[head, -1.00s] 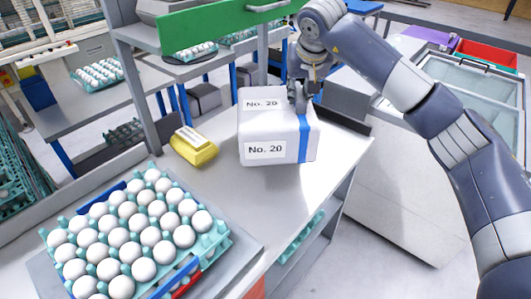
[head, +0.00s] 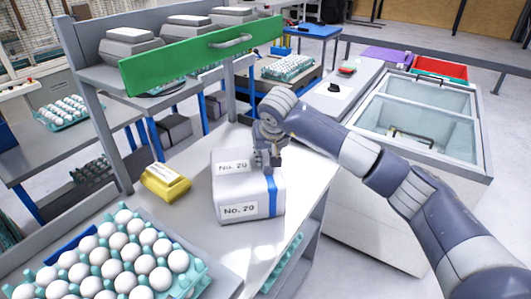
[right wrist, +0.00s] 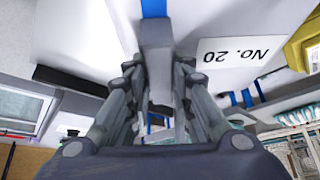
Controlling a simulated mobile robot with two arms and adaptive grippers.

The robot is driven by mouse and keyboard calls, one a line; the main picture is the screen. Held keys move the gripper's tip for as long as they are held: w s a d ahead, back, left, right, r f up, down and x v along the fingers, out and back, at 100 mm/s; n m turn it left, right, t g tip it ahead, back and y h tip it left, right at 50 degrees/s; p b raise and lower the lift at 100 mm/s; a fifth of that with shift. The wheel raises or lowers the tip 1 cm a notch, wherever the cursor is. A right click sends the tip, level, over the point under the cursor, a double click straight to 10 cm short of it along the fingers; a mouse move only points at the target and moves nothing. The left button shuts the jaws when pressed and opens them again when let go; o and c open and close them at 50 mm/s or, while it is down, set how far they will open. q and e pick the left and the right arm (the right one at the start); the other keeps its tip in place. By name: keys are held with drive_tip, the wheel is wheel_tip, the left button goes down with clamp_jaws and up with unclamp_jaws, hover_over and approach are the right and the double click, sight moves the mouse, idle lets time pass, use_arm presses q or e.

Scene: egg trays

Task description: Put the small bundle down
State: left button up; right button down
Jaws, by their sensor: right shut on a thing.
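The small bundle (head: 234,190) is a white wrapped block with a blue strap and "No. 20" labels. It is upright at the grey bench (head: 300,195), right of a yellow pack; whether its underside touches the bench top I cannot tell. My right gripper (head: 266,161) is shut on the top of the bundle near the blue strap. In the right wrist view the fingers (right wrist: 157,65) close beside the strap, with the white bundle (right wrist: 225,25) filling the upper part. My left gripper is not in view.
A yellow pack (head: 166,184) lies just left of the bundle. An egg tray (head: 190,277) full of white eggs is at the front left. A green panel (head: 200,55) crosses the shelf above. Bare bench shows in front of the bundle.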

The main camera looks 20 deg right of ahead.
drive_tip(key=c, duration=1.4)
unclamp_jaws()
drive_tip(key=shift+s+r, duration=0.1)
drive_tip(key=b+v, duration=0.2)
drive_tip(key=v, duration=1)
